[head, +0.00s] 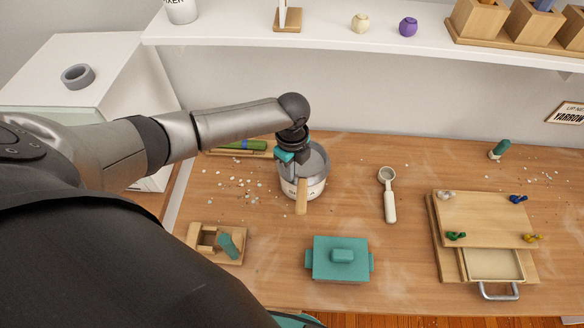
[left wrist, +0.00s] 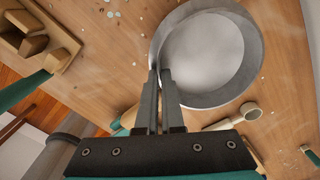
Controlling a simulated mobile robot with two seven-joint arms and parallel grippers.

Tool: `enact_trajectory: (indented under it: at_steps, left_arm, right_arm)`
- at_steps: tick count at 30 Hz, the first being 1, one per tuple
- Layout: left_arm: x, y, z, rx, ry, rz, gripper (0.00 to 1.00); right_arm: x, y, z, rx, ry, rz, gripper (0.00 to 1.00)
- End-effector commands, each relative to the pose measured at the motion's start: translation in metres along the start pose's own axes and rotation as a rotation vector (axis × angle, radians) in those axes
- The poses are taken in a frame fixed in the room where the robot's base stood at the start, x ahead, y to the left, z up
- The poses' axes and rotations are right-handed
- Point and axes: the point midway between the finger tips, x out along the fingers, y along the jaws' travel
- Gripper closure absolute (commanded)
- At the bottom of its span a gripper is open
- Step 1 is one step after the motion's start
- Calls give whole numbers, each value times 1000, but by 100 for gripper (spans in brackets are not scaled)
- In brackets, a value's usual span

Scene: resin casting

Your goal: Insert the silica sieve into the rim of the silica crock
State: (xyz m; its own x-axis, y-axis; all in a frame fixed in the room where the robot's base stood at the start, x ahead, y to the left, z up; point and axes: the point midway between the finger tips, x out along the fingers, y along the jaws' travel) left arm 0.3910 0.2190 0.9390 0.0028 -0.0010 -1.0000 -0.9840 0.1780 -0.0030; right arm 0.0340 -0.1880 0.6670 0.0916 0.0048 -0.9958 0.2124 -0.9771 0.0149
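The silica sieve, a grey ring (head: 322,160) with a wooden handle (head: 302,198), is at the mouth of the white silica crock (head: 317,190). The handle points toward the front. In the left wrist view the sieve is a grey ring (left wrist: 239,78) around a pale inside. My left gripper (head: 290,166) is at the sieve's left side. In the left wrist view its fingers (left wrist: 160,76) are close together, one on each side of the ring's wall. The gripper hides part of the rim, so I cannot tell whether the sieve is fully seated. My right gripper is not visible.
A white-handled scoop (head: 389,200) lies right of the crock. A teal lidded box (head: 341,262) stands in front, a wooden holder (head: 205,240) front left, and a wooden board with a drawer (head: 480,215) at right. White chips are scattered left of the crock. A shelf (head: 350,45) hangs behind.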

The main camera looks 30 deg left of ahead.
Motion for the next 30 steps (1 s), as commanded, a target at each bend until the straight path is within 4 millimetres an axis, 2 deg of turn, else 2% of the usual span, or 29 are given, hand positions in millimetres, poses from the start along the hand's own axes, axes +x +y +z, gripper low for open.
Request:
enact_trajectory:
  at_steps: [2,3,11,22,26,30]
  left_arm:
    - [0,0,0,0,0,0,100]
    - [0,0,0,0,0,0,91]
    - [0,0,0,0,0,0,62]
    - [-6,0,1,-1,0,-1,61]
    - [-23,-1,1,1,-1,-3,61]
    - [-54,-1,1,1,0,-5,61]
  right_arm:
    - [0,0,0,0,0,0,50]
    - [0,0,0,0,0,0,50]
    - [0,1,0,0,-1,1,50]
    - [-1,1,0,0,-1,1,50]
    - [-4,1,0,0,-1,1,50]
    - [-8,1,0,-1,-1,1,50]
